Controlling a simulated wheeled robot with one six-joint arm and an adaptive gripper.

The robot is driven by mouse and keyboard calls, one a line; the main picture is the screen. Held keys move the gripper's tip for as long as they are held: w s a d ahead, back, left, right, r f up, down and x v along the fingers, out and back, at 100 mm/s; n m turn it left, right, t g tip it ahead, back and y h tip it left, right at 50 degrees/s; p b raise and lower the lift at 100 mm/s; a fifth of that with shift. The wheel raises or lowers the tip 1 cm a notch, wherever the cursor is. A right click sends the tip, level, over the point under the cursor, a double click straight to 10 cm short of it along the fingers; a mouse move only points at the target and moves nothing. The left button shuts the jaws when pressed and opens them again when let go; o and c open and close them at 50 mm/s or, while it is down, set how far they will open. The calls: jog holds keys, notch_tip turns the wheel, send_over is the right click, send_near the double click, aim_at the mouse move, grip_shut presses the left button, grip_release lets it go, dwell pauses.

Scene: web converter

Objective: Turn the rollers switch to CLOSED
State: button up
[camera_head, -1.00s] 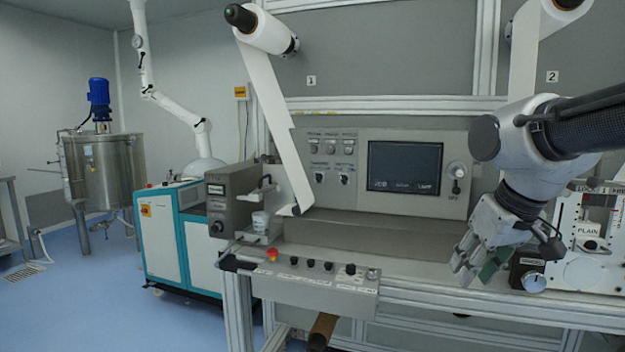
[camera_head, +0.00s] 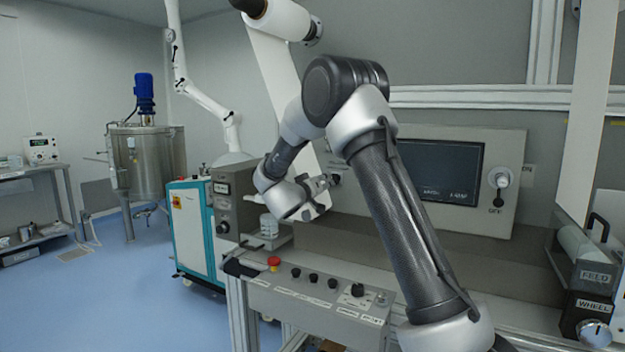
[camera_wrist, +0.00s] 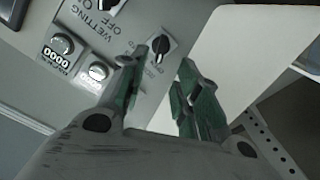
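A small black rotary switch (camera_wrist: 160,45) sits on a pale plate on the grey panel (camera_wrist: 130,22) in the wrist view. Its small lettering is too blurred to read surely, so I cannot confirm that it is the rollers switch or read its position. My gripper (camera_wrist: 166,62) is open, with one green-padded finger on each side of the switch in the picture. The fingertips look short of it, with no clear contact. In the head view my gripper (camera_head: 328,183) points at the panel's left part, where my arm hides the switches.
A larger black knob marked WETTING (camera_wrist: 98,6) and two round dials (camera_wrist: 62,45) are beside the switch. The white web (camera_wrist: 230,60) hangs close to the right finger. A lower control box (camera_head: 315,295) with a red button (camera_head: 273,262) juts out below.

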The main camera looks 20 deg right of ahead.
aim_at(335, 179)
jog(key=x, duration=0.7)
jog(key=shift+w+d+f+h, duration=0.15)
jog(key=shift+d+h, duration=0.15)
grip_shut()
